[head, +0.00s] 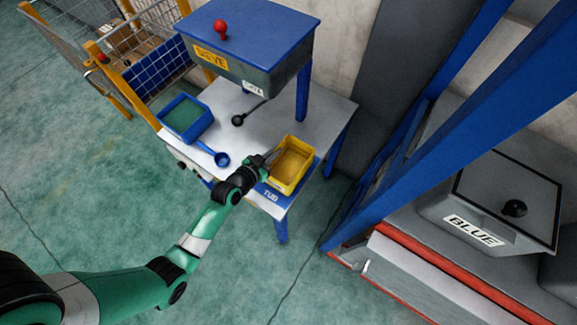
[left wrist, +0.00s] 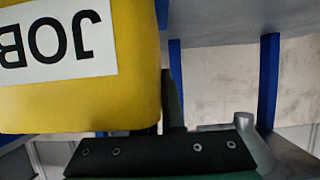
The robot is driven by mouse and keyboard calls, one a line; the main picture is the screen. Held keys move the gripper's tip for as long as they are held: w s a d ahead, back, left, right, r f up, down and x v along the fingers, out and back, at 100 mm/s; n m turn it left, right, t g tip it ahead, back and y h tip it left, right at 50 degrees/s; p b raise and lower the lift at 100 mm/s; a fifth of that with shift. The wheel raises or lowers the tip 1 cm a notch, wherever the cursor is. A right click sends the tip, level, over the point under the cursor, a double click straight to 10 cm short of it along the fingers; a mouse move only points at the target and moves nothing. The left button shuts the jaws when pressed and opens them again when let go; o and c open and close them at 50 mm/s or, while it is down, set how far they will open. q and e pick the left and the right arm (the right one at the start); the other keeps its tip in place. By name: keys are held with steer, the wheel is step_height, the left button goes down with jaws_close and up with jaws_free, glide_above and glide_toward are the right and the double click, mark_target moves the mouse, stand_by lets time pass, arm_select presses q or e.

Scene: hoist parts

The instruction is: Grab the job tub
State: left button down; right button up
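The yellow job tub (head: 284,186) stands on the right end of the table, with a brownish inside showing. Its yellow wall with an upside-down JOB label (left wrist: 52,45) fills the upper left of the left wrist view. My left gripper (head: 268,162) is at the tub's left side, by its rim. One dark finger (left wrist: 173,100) shows right beside the tub's edge; the other finger is not clear. I cannot tell whether the gripper is open or shut on the tub. My right gripper is not in view.
The table (head: 228,107) also holds a blue tray (head: 185,118), a blue scoop (head: 221,158) and a black-knobbed lever (head: 239,119). A blue-topped SIEVE box (head: 250,35) overhangs it. A blue post (head: 450,120) and the BLUE bin (head: 475,232) stand right. Floor is clear in front.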

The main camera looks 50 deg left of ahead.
arm_select(q)
steer(key=shift+r, duration=0.15)
steer(key=shift+r+p, duration=0.3)
step_height(320, 180, up, 3)
steer(key=shift+f+p, duration=0.15)
steer(key=shift+p, duration=0.75)
steer(key=s+d+r+p, duration=0.2)
steer(key=d+r, duration=0.2)
steer(key=d, duration=0.2)
steer(key=s+d+r+p, duration=0.2)
steer(key=d+r, duration=0.3)
steer(key=d, duration=0.2)
steer(key=shift+s+d+r+p, duration=0.15)
steer(key=shift+s+r+p, duration=0.1)
steer(key=shift+s+p, duration=0.1)
